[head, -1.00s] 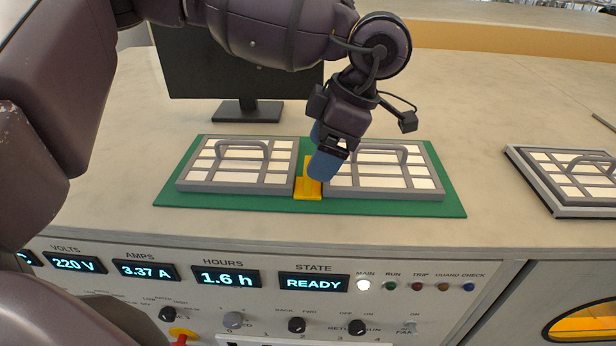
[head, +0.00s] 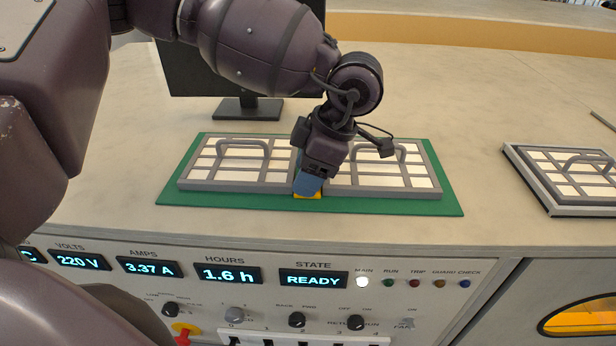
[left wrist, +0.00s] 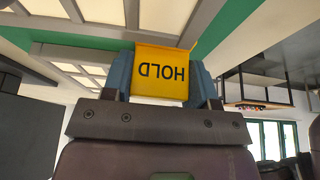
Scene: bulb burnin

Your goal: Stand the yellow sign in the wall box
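The yellow sign (left wrist: 162,72) reads HOLD, upside down in the left wrist view, and sits between the two blue fingers of my left gripper (left wrist: 161,82). The fingers flank its sides closely; I cannot tell whether they press on it. In the head view the left gripper (head: 308,184) is lowered over the sign, between two gridded panels on the green mat. Only a small yellow part of the sign (head: 309,195) shows below the fingers there. My right gripper is not in view. I cannot identify the wall box in these frames.
Handled gridded panels (head: 236,167) (head: 383,178) flank the left gripper on the green mat (head: 440,207). A third panel (head: 570,178) lies at right. A monitor (head: 230,80) stands behind. The front console's STATE display (head: 313,279) reads READY.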

